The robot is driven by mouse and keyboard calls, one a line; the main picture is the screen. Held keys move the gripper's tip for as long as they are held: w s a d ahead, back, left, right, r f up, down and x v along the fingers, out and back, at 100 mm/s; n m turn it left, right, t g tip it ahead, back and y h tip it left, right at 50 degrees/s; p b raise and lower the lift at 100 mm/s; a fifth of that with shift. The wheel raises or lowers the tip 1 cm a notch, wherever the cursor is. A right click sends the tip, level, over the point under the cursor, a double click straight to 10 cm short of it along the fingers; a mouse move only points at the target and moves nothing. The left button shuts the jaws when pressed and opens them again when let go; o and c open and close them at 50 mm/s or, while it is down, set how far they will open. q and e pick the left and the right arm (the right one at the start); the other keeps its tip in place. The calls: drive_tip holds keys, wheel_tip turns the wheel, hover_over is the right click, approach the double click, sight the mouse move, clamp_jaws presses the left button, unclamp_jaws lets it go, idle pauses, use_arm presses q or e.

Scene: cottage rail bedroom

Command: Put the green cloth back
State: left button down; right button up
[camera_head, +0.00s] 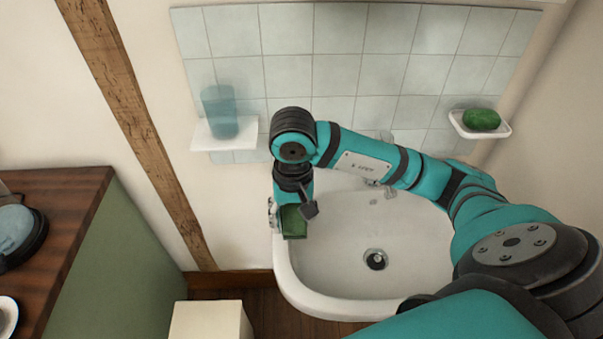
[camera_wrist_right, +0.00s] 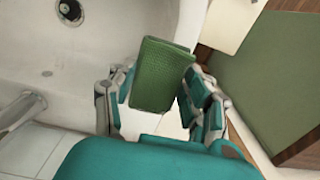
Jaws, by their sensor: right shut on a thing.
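The green cloth (camera_head: 293,222) is a small folded, textured piece at the left rim of the white sink (camera_head: 415,235). My right gripper (camera_head: 291,209) points down there and is shut on the cloth. In the right wrist view the cloth (camera_wrist_right: 160,72) sits between the two fingers of the gripper (camera_wrist_right: 158,102), over the sink's edge. I cannot tell whether the cloth touches the rim. My left gripper is not in view.
A blue cup (camera_head: 221,110) stands on a small white shelf (camera_head: 248,127) at the left. A green soap (camera_head: 482,119) lies in a wall dish (camera_head: 462,127) at the right. A green-sided cabinet (camera_head: 115,250) and a cream box (camera_head: 210,320) stand left of the sink.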

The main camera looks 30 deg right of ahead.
drive_tip(key=w+d+p, duration=0.1)
drive_tip(key=w+d, duration=0.2)
drive_tip(key=w+d+f+p, duration=0.1)
drive_tip(key=w+d, duration=0.2)
drive_tip(key=w, duration=0.1)
drive_tip(key=w+d+p, duration=0.1)
drive_tip(key=w+d, duration=0.2)
drive_tip(key=w, duration=0.1)
drive_tip(key=shift+f, duration=0.15)
drive_tip(key=shift+w+d+p, duration=0.35)
drive_tip(key=shift+w+d, duration=0.05)
drive_tip(key=shift+w, duration=0.1)
wheel_tip(320, 180, down, 3)
drive_tip(key=shift+f+p, duration=0.2)
drive_tip(key=shift+p, duration=0.45)
drive_tip(key=shift+f, duration=0.15)
drive_tip(key=shift+f+b, duration=0.25)
drive_tip(key=shift+b, duration=0.1)
drive_tip(key=o, duration=1)
drive_tip(key=shift+r, duration=0.1)
